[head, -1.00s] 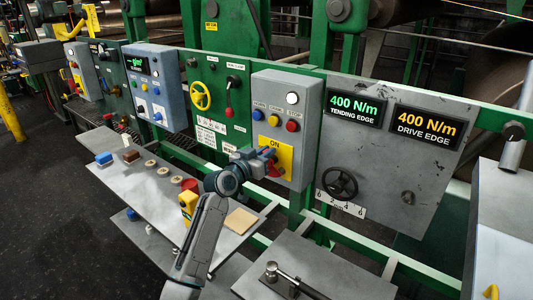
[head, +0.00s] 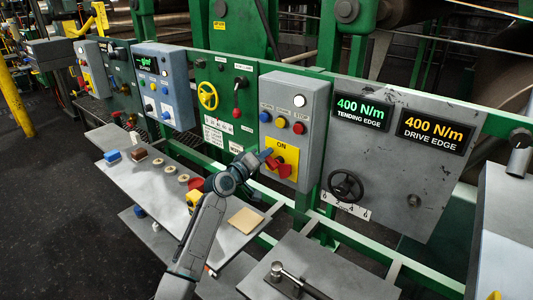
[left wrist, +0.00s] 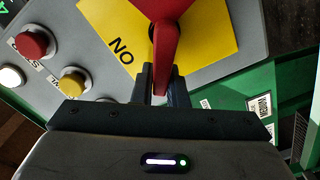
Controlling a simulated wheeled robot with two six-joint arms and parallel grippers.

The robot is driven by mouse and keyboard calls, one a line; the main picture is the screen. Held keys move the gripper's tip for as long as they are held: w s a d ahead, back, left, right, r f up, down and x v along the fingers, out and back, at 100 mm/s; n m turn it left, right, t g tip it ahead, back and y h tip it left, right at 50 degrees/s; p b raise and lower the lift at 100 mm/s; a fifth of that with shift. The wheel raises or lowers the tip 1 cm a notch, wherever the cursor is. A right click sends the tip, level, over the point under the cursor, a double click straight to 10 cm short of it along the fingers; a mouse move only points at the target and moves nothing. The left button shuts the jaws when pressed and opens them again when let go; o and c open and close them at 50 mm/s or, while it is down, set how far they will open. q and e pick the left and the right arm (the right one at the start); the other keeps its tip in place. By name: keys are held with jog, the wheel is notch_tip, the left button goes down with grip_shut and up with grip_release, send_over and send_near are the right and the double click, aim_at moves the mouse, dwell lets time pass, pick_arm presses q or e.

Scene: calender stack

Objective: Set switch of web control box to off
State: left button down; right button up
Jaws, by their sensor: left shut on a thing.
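The grey control box (head: 302,105) hangs on the green frame in the head view, with a white lamp and blue, yellow and red buttons. Low on its front is a yellow plate (head: 291,153) marked ON, with a red rotary switch (head: 284,170). My left gripper (head: 267,159) is at the switch's left side. In the left wrist view the fingers (left wrist: 160,88) are shut on the end of the red switch handle (left wrist: 167,45). The ON lettering shows beside it on the yellow plate (left wrist: 205,35). My right gripper is not in view.
A shelf (head: 165,185) with several small objects lies below the panels at left. A black handwheel (head: 346,186) is to the right of the box. A grey table (head: 335,265) with a small lever device is in front.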

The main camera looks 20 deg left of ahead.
pick_arm(q)
jog(key=shift+w+a+f+n+p, duration=0.1)
jog(key=shift+f+n+p, duration=0.25)
jog(key=shift+n, duration=0.8)
jog(key=shift+s+a+f+n+p, duration=0.15)
jog(key=shift+f+n, duration=0.35)
jog(key=shift+n, duration=0.6)
jog(key=shift+w+a+f+n+p, duration=0.2)
jog(key=shift+f+n, duration=0.25)
jog(key=shift+n, duration=0.7)
jog(key=shift+d, duration=0.1)
jog(key=shift+f, duration=0.1)
jog(key=c, duration=1.5)
grip_release()
jog(key=shift+o, duration=0.2)
jog(key=b+v, duration=0.1)
jog(key=v, duration=1)
jog(key=shift+b, duration=0.3)
